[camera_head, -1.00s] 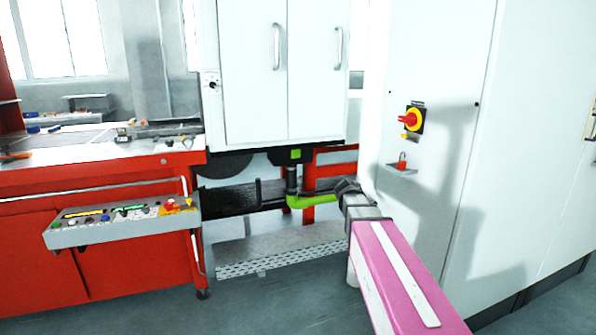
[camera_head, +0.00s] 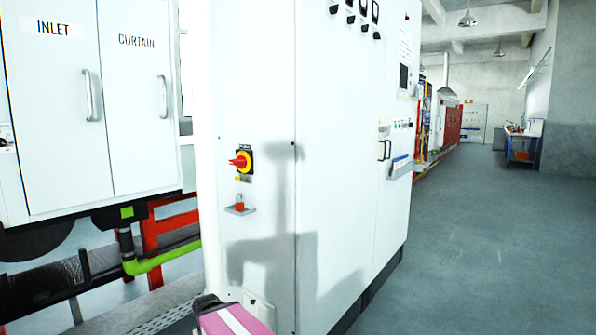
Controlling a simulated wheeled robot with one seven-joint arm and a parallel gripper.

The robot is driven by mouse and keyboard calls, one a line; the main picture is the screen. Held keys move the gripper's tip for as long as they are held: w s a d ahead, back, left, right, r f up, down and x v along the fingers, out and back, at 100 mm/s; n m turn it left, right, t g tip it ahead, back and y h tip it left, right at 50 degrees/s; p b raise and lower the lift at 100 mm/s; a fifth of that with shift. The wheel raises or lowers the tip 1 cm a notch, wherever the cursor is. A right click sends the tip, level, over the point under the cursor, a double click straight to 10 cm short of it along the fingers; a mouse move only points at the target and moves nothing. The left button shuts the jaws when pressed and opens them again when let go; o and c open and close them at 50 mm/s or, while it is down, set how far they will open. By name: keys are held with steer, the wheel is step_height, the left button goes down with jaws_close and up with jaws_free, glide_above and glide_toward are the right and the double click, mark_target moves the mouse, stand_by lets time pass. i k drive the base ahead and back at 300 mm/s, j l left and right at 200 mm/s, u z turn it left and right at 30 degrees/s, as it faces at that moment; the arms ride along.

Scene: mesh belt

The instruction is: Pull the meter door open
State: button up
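A tall white cabinet (camera_head: 335,140) fills the middle of the head view. A row of small black-framed meters (camera_head: 363,8) with black knobs runs along its top. Its front has tall flat panels, and they look closed. A dark handle (camera_head: 384,150) is on the far part of the front. I cannot tell for sure which panel is the meter door. Part of my pink arm (camera_head: 235,318) shows at the bottom edge, below and left of these panels. My gripper's fingers are not in view.
White INLET and CURTAIN doors (camera_head: 135,120) and a green pipe (camera_head: 160,258) are at left. Open grey floor (camera_head: 480,240) lies to the right.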

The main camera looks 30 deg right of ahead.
mark_target(340, 67)
steer(key=z, duration=1.6)
